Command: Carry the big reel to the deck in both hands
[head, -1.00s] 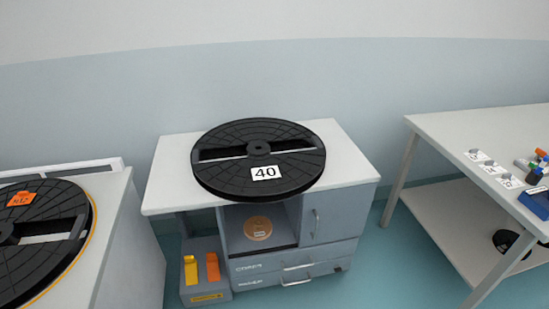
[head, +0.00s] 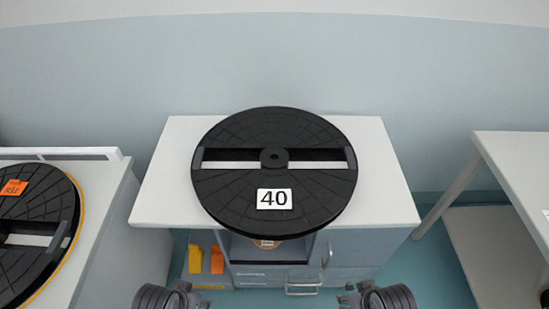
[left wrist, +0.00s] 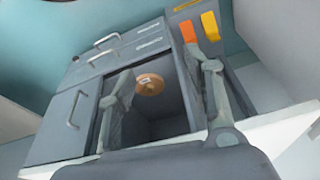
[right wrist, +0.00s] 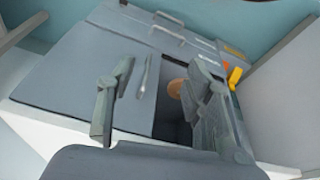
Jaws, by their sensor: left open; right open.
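The big black reel (head: 275,132) lies flat on the white-topped cabinet (head: 385,205), with a white label "40" toward me and two slots either side of its hub. My left gripper (head: 188,290) and my right gripper (head: 350,290) show at the bottom edge of the head view, both apart from the reel and in front of the cabinet. In the left wrist view my left gripper (left wrist: 165,90) is open and empty. In the right wrist view my right gripper (right wrist: 160,90) is open and empty. The reel is not in either wrist view.
Another black reel with an orange tag (head: 40,210) lies on the unit at the left. A white table (head: 520,170) stands at the right. Below the cabinet top are an open bay with an orange-brown disc (left wrist: 150,84), drawers with handles, and yellow and orange pieces (head: 206,260).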

